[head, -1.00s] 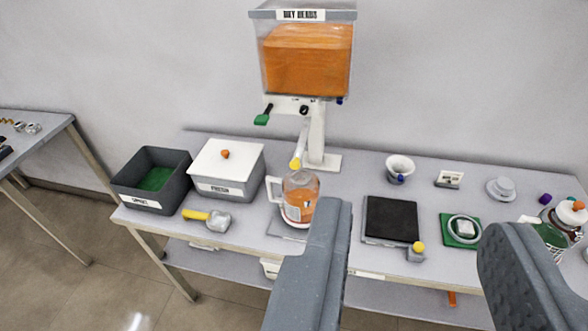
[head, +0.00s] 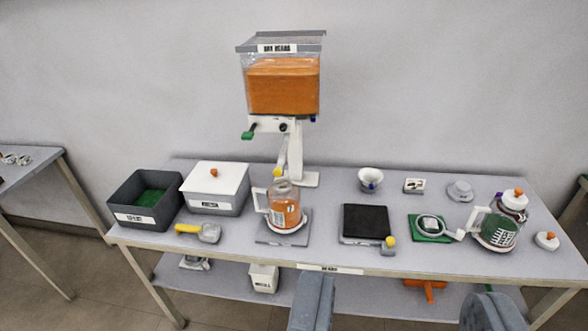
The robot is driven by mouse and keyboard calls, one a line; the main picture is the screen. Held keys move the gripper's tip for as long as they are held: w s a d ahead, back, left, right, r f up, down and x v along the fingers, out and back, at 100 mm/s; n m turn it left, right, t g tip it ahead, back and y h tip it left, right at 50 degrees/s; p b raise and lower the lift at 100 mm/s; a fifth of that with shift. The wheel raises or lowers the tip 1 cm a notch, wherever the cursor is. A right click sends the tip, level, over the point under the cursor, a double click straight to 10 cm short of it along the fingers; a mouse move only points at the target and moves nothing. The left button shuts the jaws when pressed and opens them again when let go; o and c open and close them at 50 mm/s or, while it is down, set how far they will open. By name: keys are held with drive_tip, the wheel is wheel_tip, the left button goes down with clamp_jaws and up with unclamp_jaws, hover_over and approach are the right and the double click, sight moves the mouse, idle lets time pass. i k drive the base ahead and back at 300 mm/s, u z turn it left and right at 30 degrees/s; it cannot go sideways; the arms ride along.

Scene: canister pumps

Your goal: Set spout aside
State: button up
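A white tube with a yellow tip (head: 281,163) hangs below the orange-filled dispenser (head: 283,88); it looks like a spout. A clear jug (head: 284,206) with orange contents stands below the tip on a grey plate. A second jug (head: 500,224) with green contents and a white lid stands at the right. A pale ring (head: 431,226) lies on a green mat beside it; whether a part of it is a spout I cannot tell. My gripper (head: 400,306) is open and empty, its two fingers wide apart at the bottom edge, in front of the table.
The table (head: 330,251) also holds a dark bin (head: 145,215), a white-lidded box (head: 215,190), a yellow-handled scoop (head: 203,232), a black pad (head: 366,222) and a white cup (head: 370,179). A lower shelf holds several items. Bare tabletop shows between the pads and along the front edge.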

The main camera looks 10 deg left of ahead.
sight(278, 172)
drive_tip(key=z, duration=0.25)
drive_tip(key=i, duration=1.25)
drive_tip(key=u, duration=0.4)
